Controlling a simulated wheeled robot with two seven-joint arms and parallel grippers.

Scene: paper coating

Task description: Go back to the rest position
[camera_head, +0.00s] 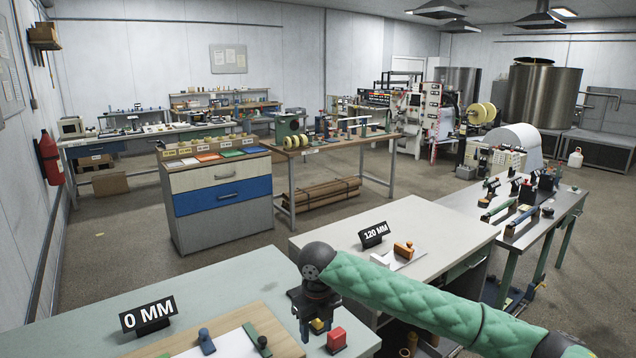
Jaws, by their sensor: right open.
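My right arm, in a green padded sleeve, reaches in from the lower right. My right gripper (315,322) points down at the right end of the near table (222,288) with the "0 MM" sign (149,316). It is open. A red block (336,339) is just right of its fingers, and a small yellow thing shows between or behind them; I cannot tell whether they touch. My left gripper is not in view.
On the near table are a wooden board (268,328), a white sheet, a blue-knobbed piece (206,342) and a green bar. The table with the "120 MM" sign (375,235) bears an orange-brown stamp-like tool (403,250). Open floor (390,180) lies beyond.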

